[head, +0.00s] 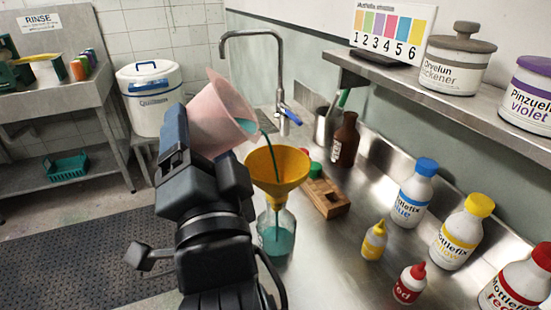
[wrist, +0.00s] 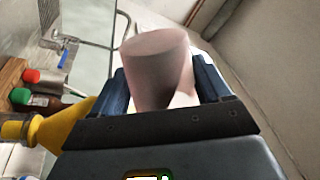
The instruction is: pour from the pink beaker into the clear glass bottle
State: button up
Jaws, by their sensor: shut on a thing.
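The pink beaker (head: 216,117) is tilted far over to the right in the head view, with my gripper (head: 184,135) shut on it. It also shows between the jaws (wrist: 160,95) in the wrist view. A teal stream runs from its lip down into the yellow funnel (head: 277,166). The funnel sits in the neck of the clear glass bottle (head: 276,236), which stands upright on the steel counter with teal liquid in its lower part. In the wrist view the funnel (wrist: 50,130) is at the left. The beaker's lower part is hidden behind my gripper in the head view.
A wooden block (head: 326,197), a brown bottle (head: 344,140) and a tap (head: 280,90) are just beyond the funnel. Blue (head: 415,193), yellow (head: 462,232) and red dye bottles stand to the right. A white lidded bucket (head: 150,98) is behind my gripper.

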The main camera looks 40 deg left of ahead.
jog(key=shift+r+m, duration=0.25)
jog(key=shift+m, duration=0.15)
dwell(0.8)
